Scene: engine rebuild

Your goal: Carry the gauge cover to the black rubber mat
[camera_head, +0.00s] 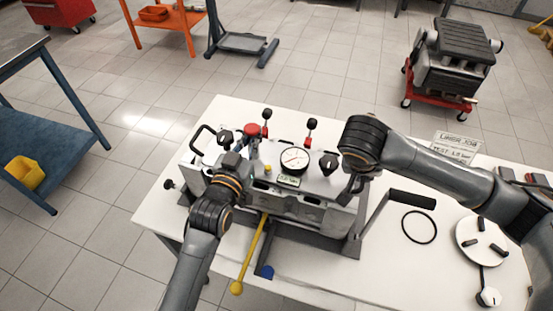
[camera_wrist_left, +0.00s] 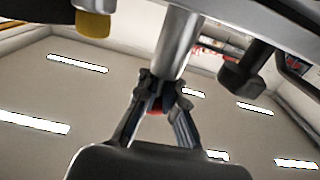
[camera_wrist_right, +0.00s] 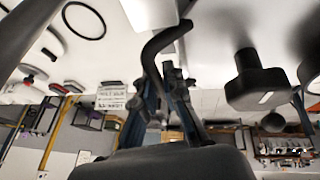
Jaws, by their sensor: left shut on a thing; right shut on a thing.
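The gauge cover appears to be the pale metal plate with the round white dial gauge (camera_head: 295,159), on the grey fixture on the white table. My left gripper (camera_head: 240,158) is at its left front, with its fingertips mostly hidden by the wrist. In the left wrist view it is shut on a grey metal cylinder (camera_wrist_left: 178,45). My right gripper (camera_head: 352,184) is at the plate's right end. In the right wrist view it is shut on a bent dark rod, apparently a handle (camera_wrist_right: 160,42). I cannot make out a separate black rubber mat.
Black and red knobs (camera_head: 311,124) stand up around the gauge. A yellow-knobbed lever (camera_head: 237,287) sticks out in front. On the table's right lie a black ring (camera_head: 419,227), a white disc (camera_head: 481,241) and a printed sign (camera_head: 456,144). An engine stands on a red trolley (camera_head: 437,96) behind.

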